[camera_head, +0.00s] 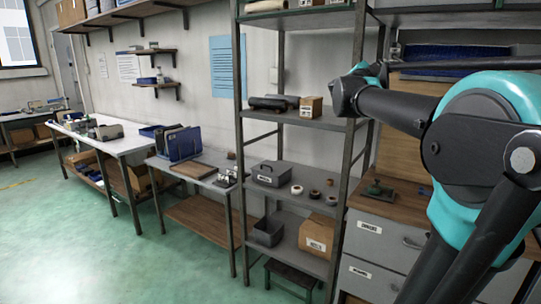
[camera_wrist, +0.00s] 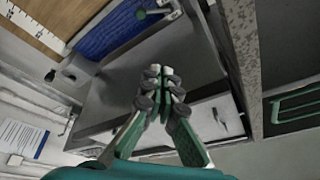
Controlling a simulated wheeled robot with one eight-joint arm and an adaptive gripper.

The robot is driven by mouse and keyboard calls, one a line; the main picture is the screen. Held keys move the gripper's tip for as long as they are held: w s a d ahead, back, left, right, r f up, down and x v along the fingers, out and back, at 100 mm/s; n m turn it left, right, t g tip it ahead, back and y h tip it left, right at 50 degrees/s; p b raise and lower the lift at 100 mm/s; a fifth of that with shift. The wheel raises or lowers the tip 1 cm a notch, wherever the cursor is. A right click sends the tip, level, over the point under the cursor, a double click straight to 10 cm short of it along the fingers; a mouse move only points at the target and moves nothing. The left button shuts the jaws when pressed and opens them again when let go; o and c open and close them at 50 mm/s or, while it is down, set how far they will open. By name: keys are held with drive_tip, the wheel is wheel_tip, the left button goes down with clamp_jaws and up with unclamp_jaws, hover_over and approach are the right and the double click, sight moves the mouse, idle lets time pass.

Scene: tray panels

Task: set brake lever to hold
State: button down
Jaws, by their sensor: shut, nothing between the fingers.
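No brake lever can be made out for certain in either view. A small dark panel with a green part and an upright knob (camera_head: 375,188) lies on the wooden worktop at right; it is too small to tell whether it bears the lever. My gripper (camera_wrist: 160,72) shows in the wrist view with its green and grey fingers together and nothing between them. It is in front of a grey surface, apart from anything I can identify as the lever. In the head view my arm crosses the right side, hiding part of the worktop, and the gripper cannot be made out.
A metal shelf rack (camera_head: 330,122) stands left of the drawer cabinet (camera_head: 377,236). It holds a grey toolbox (camera_head: 271,174), tape rolls and a carton (camera_head: 317,236). Workbenches line the wall at left. The green floor (camera_head: 90,245) is open at front left.

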drive_tip(key=w+a+f+n+t+y, duration=0.3)
drive_tip(key=a+f+n+t+y, duration=0.1)
drive_tip(key=a+f+n+y, duration=0.85)
drive_tip(key=s+a+f+n+g+y, duration=0.2)
drive_tip(key=s+a+f, duration=0.15)
drive_tip(key=f, duration=0.45)
drive_tip(key=s+a+f+n+g+y, duration=0.1)
drive_tip(key=s+a+f+g+y, duration=0.2)
drive_tip(key=f, duration=0.6)
drive_tip(key=s+a+f+n+g, duration=0.1)
drive_tip(key=s+f+g, duration=0.1)
drive_tip(key=s+f, duration=0.55)
drive_tip(key=s+a+f+n+g, duration=0.1)
drive_tip(key=s+f+n+g, duration=0.2)
drive_tip(key=f, duration=0.8)
drive_tip(key=s+d+f+g+h, duration=0.1)
drive_tip(key=s+d+f+g, duration=0.1)
drive_tip(key=s+f, duration=0.4)
drive_tip(key=s+d+f+m+g+h, duration=0.1)
drive_tip(key=s+d+f+g, duration=0.1)
drive_tip(key=s+f, duration=0.4)
drive_tip(key=s, duration=0.4)
drive_tip(key=shift+d+g, duration=0.15)
drive_tip(key=shift+g, duration=0.25)
drive_tip(key=shift+s+h, duration=0.15)
drive_tip(key=shift+h, duration=0.1)
